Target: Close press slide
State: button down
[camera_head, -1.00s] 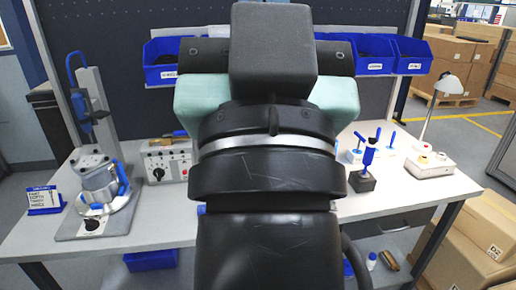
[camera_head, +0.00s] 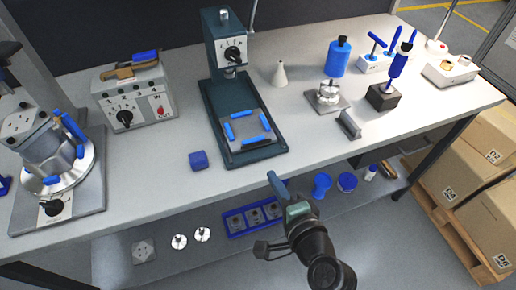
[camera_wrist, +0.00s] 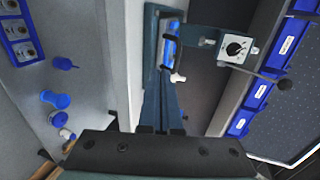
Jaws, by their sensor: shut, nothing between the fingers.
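The press (camera_head: 233,85) is dark teal, with a dial head at the back and a long flat base. Its slide (camera_head: 247,131), a grey plate with blue edge pieces, sits at the front end of the base, out from under the head. In the wrist view the slide's blue edge (camera_wrist: 170,45) and the press dial head (camera_wrist: 237,48) show beyond the fingers. My gripper (camera_head: 275,181) is shut and empty, in front of the press near the bench's front edge, apart from the slide. It also shows in the wrist view (camera_wrist: 161,90), where the fingers partly cover the base.
A small blue block (camera_head: 198,160) lies left of the slide. A control box (camera_head: 134,94) and a round fixture (camera_head: 58,160) stand further left. A white cone (camera_head: 280,75) and a blue-topped stand (camera_head: 331,80) are at right. A lower shelf holds a blue tray (camera_head: 254,218).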

aim_at(258, 158)
jog(key=x, duration=0.3)
jog(key=r+x, duration=0.1)
jog(key=x, duration=0.6)
jog(key=shift+w+a+r, duration=0.1)
jog(key=shift+w+a, duration=0.05)
jog(key=shift+w, duration=0.45)
